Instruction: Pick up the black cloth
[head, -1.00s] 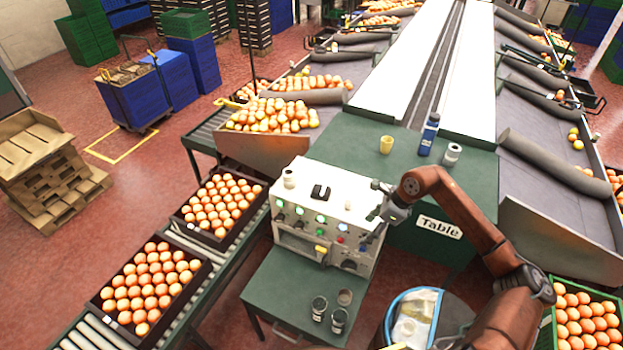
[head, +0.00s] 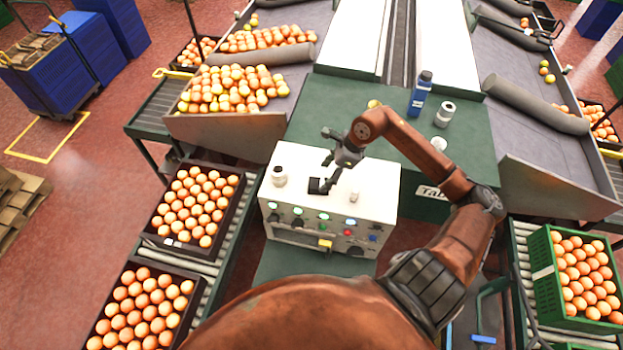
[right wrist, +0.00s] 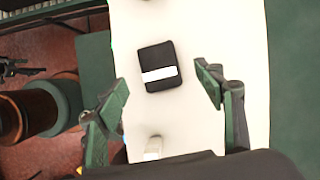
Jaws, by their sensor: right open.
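The black cloth (head: 318,186) lies on top of the white control box (head: 380,190), partly behind my right gripper in the head view. In the right wrist view the cloth (right wrist: 158,55) is a small dark folded rectangle with a white band across it. My right gripper (head: 329,160) is open and empty above the box top, close to the cloth. In the right wrist view the two fingers of my right gripper (right wrist: 162,90) are spread wide, and the cloth lies between and ahead of them.
Orange crates (head: 158,232) stand on the left conveyor.

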